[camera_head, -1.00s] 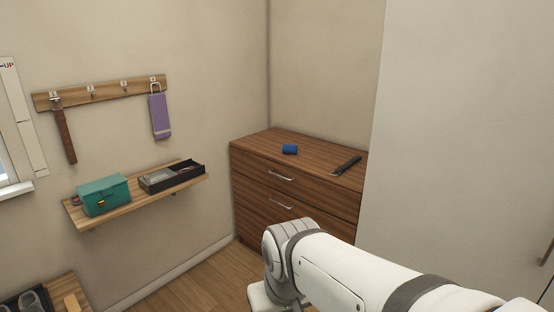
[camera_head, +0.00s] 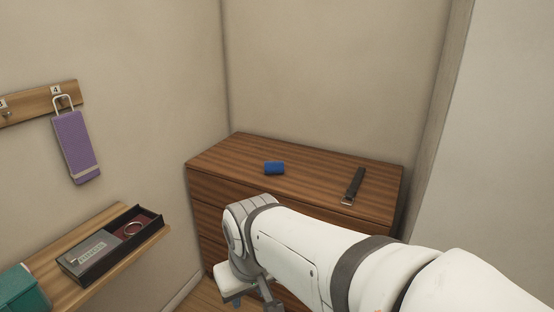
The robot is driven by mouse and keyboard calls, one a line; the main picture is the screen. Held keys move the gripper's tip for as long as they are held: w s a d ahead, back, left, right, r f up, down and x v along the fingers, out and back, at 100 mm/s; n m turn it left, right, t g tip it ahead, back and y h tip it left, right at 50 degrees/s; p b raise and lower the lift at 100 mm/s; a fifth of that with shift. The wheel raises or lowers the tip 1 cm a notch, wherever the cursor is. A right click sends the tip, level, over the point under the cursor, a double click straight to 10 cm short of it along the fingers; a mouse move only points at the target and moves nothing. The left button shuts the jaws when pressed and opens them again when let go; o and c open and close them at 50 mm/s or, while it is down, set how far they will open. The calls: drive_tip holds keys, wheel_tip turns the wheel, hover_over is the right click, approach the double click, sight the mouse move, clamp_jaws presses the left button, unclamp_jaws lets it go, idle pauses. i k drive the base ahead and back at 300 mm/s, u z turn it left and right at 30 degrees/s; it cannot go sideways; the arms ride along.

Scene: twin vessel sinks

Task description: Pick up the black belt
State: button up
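The black belt (camera_head: 355,184) lies on the right part of the wooden dresser top (camera_head: 312,185). It is a dark, narrow folded strap with a metal buckle at its near end. My gripper (camera_head: 252,301) is at the bottom of the view, in front of the dresser and lower than its top, well apart from the belt. Only part of it shows and its fingertips run to the picture's lower edge, so I cannot tell whether it is open or shut. My white arm crosses the lower right and hides part of the dresser front.
A small blue item (camera_head: 274,168) lies left of the belt on the dresser. At left, a wall shelf (camera_head: 55,262) holds a dark open box (camera_head: 118,240) and a teal box (camera_head: 20,290). A purple strap (camera_head: 77,147) hangs from a hook rail (camera_head: 40,103). A pale panel (camera_head: 500,150) stands at right.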

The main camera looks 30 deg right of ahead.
sight(351, 192)
drive_tip(key=z, duration=0.65)
drive_tip(key=i, duration=1.25)
drive_tip(key=z, duration=0.8)
drive_tip(key=k, duration=0.8)
drive_tip(key=z, duration=0.15)
drive_tip(key=i, duration=0.85)
drive_tip(key=u, duration=0.1)
